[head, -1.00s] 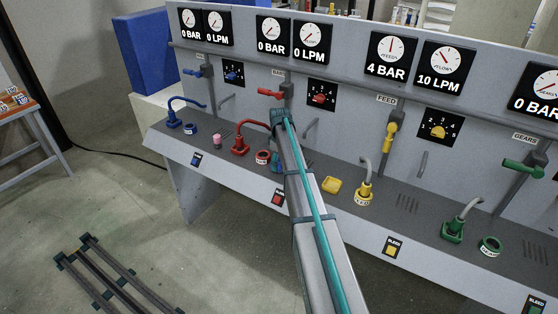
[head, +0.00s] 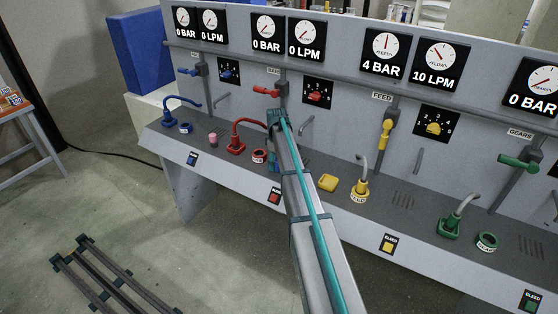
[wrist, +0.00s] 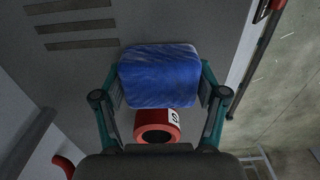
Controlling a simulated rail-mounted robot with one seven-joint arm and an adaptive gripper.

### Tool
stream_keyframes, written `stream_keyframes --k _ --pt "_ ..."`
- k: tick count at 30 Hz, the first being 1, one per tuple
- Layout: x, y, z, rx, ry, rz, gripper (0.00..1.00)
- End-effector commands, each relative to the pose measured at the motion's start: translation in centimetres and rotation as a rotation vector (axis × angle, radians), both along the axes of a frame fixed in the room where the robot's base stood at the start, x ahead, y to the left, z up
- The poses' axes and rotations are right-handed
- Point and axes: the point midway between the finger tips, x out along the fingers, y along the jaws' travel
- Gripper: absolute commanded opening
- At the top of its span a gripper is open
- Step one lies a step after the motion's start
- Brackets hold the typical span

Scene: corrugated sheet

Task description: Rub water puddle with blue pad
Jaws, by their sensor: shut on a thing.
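My gripper (wrist: 165,92) is shut on a blue pad (wrist: 158,66), a soft block with pale streaks held between the teal fingers in the wrist view. The pad is over the grey bench ledge, by a red ring with a white label (wrist: 152,128). I cannot tell whether the pad touches the surface. In the head view my gripper is mostly hidden behind my arm, just right of the red ring (head: 259,156). I cannot make out a water puddle in either view.
The grey bench (head: 405,200) carries a pink cylinder (head: 213,140), a yellow block (head: 328,183), a yellow ring (head: 358,191) and hoses. Red (head: 315,96) and yellow (head: 433,129) knobs and gauges are on the panel. Slots (wrist: 75,28) lie beyond the pad. Open floor is in front.

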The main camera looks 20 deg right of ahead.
Motion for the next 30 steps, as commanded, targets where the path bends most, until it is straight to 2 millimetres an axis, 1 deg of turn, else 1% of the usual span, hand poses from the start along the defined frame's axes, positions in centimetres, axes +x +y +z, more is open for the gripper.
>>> stream_keyframes --k 1,3,5,6,7,11,24,30 --pt "-0.5 0.5 0.0 0.001 0.001 0.001 0.34" --pt "-0.7 0.9 0.1 0.001 0.001 0.000 0.34" --pt "-0.5 0.8 0.5 0.001 0.001 0.000 0.34" --pt "-0.5 0.8 1.9 0.000 -0.002 0.000 0.34" --pt "-0.5 0.8 2.6 0.000 -0.003 0.000 0.34" --pt "-0.5 0.9 3.5 0.000 0.000 0.002 0.34" --pt "-0.4 1.3 7.4 0.001 -0.001 0.006 0.34" --pt "-0.4 1.3 8.1 0.001 0.001 0.007 0.34"
